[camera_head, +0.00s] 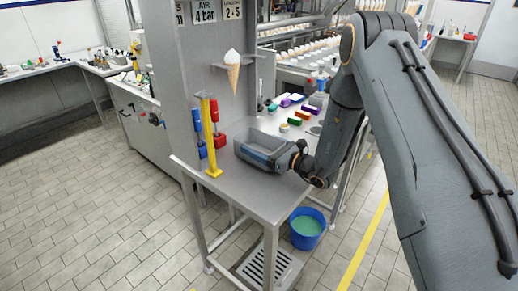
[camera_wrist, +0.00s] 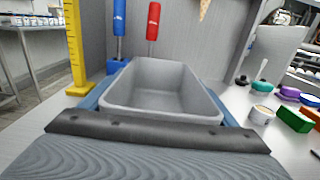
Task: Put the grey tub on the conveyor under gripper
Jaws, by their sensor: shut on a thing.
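The grey tub (camera_head: 256,138) is an empty, open rectangular box at the steel table. It fills the middle of the wrist view (camera_wrist: 165,92), upright, with its open top facing up. My gripper (camera_head: 262,152) is shut on the tub. In the wrist view its blue fingers run along the tub's left and right sides. I cannot tell whether the tub's base touches the table. The conveyor (camera_head: 303,70), with rows of white pieces, stands behind the table in the head view.
A yellow post (camera_head: 209,135) and blue and red cylinders (camera_head: 220,139) stand left of the tub. Coloured blocks (camera_head: 296,117) and a small pot (camera_wrist: 262,114) lie to its right. A cone (camera_head: 233,72) hangs on the grey panel. A blue bucket (camera_head: 307,228) is on the floor.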

